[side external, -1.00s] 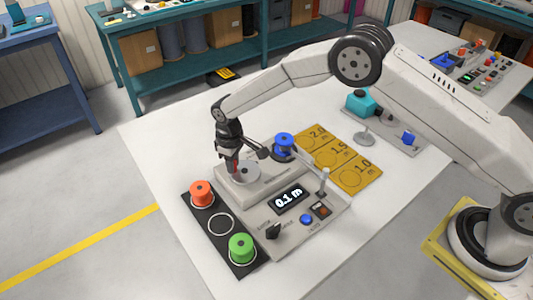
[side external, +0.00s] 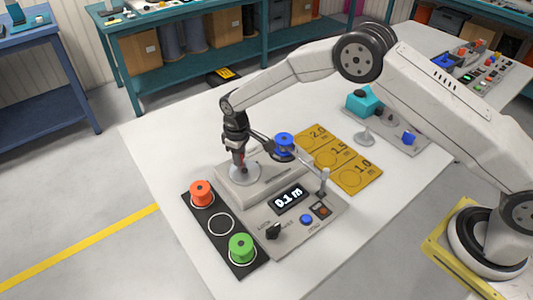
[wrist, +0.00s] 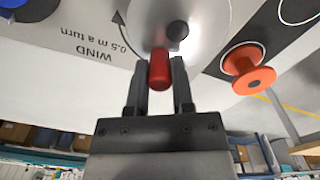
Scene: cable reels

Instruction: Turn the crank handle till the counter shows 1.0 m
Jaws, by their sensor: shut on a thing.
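The counter (side external: 289,199) on the grey machine reads 0.1 m. The crank is a round grey disc (side external: 247,175) with a red handle, and in the wrist view the red handle (wrist: 160,70) stands between my gripper's fingers. My gripper (side external: 240,166) is shut on the red handle, above the disc. The wrist view also shows my gripper (wrist: 160,88) from behind, with a dark hub on the disc beyond the handle. The print near the disc reads WIND, 0.5 m a turn, with an arrow. A blue reel (side external: 284,143) sits on the machine beside the crank.
An orange reel (side external: 201,191) and a green reel (side external: 241,247) stand on a black strip with an empty ring between them. A yellow board (side external: 341,160) marked 2.0, 1.5 and 1.0 lies behind. A dark knob, blue button and upright lever are on the panel.

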